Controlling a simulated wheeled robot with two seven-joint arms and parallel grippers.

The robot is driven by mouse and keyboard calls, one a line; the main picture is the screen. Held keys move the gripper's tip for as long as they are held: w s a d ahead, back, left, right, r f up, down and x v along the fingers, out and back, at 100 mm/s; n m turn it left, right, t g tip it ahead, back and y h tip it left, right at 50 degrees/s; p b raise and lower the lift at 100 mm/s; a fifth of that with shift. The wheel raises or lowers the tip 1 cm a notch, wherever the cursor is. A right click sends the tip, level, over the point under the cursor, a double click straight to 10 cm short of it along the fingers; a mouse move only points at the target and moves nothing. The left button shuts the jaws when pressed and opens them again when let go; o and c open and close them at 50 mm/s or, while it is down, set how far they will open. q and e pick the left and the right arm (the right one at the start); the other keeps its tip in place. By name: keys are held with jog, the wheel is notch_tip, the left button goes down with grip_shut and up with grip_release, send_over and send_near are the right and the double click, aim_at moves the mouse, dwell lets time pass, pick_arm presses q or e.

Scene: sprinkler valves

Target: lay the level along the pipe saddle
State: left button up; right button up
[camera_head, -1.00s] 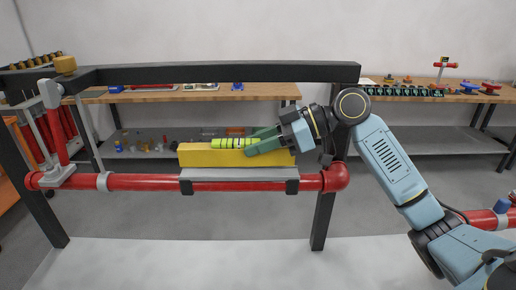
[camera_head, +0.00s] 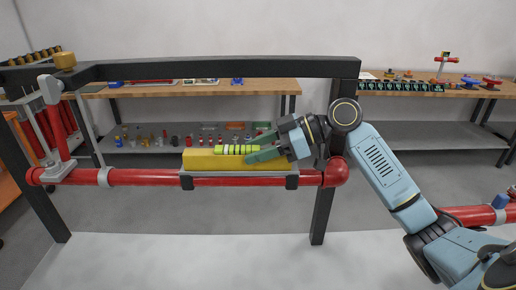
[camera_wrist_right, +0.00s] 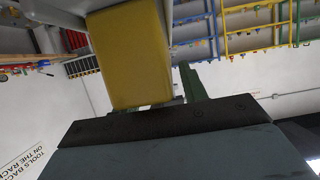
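The level is a long yellow bar (camera_head: 222,162) with a yellow-green banded grip (camera_head: 235,149) on top. It lies lengthwise along the pipe saddle (camera_head: 235,183), a grey tray clamped on the red pipe. Its underside is at the saddle, but I cannot tell whether it touches fully. My right gripper (camera_head: 262,148) comes in from the right, its green fingers closed around the right part of the banded grip. In the right wrist view the level (camera_wrist_right: 130,55) runs away from the gripper, and a green finger shows beside it. My left gripper is not in view.
The red pipe (camera_head: 145,177) runs across a black frame (camera_head: 220,72), whose top beam passes above the level. Behind are wooden benches (camera_head: 195,92) and a shelf with small parts. The floor in front is clear.

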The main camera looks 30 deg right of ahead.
jog(key=shift+o, duration=0.4)
jog(key=shift+r, duration=0.15)
jog(key=b+v, duration=0.1)
jog(key=v, duration=0.6)
jog(key=shift+d+r, duration=0.1)
jog(key=shift+d, duration=0.1)
